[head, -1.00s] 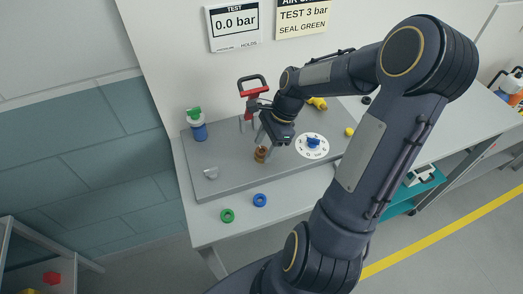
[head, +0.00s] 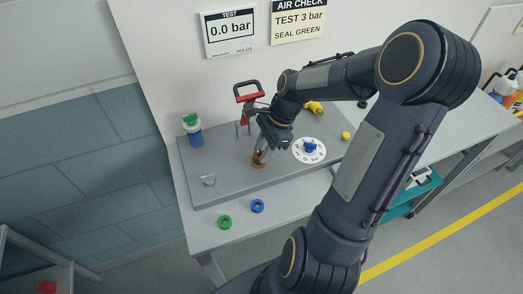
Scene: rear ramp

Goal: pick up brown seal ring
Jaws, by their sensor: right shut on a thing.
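The brown seal ring (head: 257,163) is on the grey test plate (head: 225,180), around or on a short brown post-like fitting; I cannot tell ring and fitting apart at this size. My right gripper (head: 262,153) points down over it, with its fingers shut on the ring. The fingers hide part of the ring. A green ring (head: 225,222) and a blue ring (head: 257,206) lie on the table in front of the plate. My left gripper is not in view.
A red-handled clamp (head: 247,95) stands behind the gripper. A blue dial knob (head: 310,147) is to its right. A bottle with a green top (head: 193,132) and a small clear part (head: 208,180) are left. Wall signs (head: 230,32) hang above.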

